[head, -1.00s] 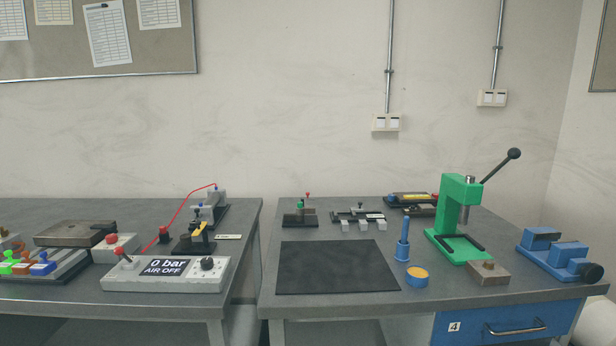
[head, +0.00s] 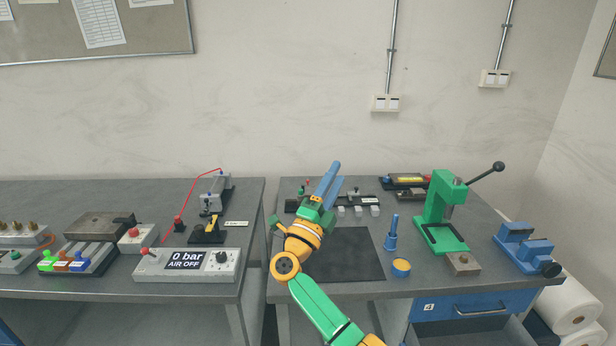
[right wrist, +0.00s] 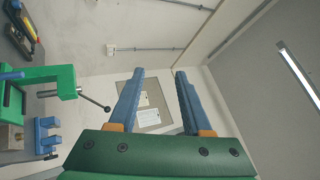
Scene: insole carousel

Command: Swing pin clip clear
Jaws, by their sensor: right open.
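My right gripper (head: 338,171) is raised above the dark mat of the right bench, its blue fingers pointing up and away. In the right wrist view its two fingers (right wrist: 158,74) stand apart with nothing between them. A small pin clip cannot be made out for certain. On the left bench a grey cylinder (head: 213,188) stands on a dark bracket. In front of it is a black fixture (head: 208,236) with a yellow part (head: 210,225). The right gripper is well to the right of both. My left gripper is not in view.
A control box (head: 188,266) reads "0 bar AIR OFF". The dark mat (head: 350,262) is bare where visible. To its right are a blue upright tool (head: 391,238), a yellow-topped pot (head: 401,267), a green press (head: 434,212) and a blue vise (head: 522,247). A gap separates the benches.

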